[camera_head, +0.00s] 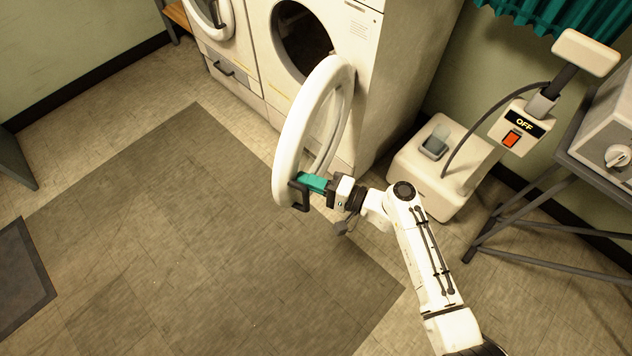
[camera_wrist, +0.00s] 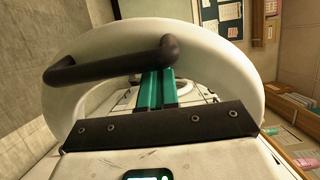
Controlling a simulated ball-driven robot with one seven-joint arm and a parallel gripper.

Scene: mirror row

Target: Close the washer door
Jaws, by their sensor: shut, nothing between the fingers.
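The washer door (camera_head: 297,122) is a thick white ring that stands wide open, swung out from the washer (camera_head: 362,68). The washer's round dark opening (camera_head: 304,36) is uncovered behind it. A black door handle (camera_head: 299,193) sits on the ring's lower edge. My gripper (camera_head: 312,182), with teal fingers, is shut and empty right beside the handle at the ring's lower part. In the wrist view, the closed fingers (camera_wrist: 157,88) point at the white ring (camera_wrist: 215,68), just under the black handle bar (camera_wrist: 110,66). I cannot tell whether they touch it.
A second machine with a round door (camera_head: 211,18) stands to the left. A white device with an OFF sign (camera_head: 517,122) stands right of the washer, near a metal-legged stand (camera_head: 545,188). A dark mat (camera_head: 22,275) lies at far left. The floor left of the door is clear.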

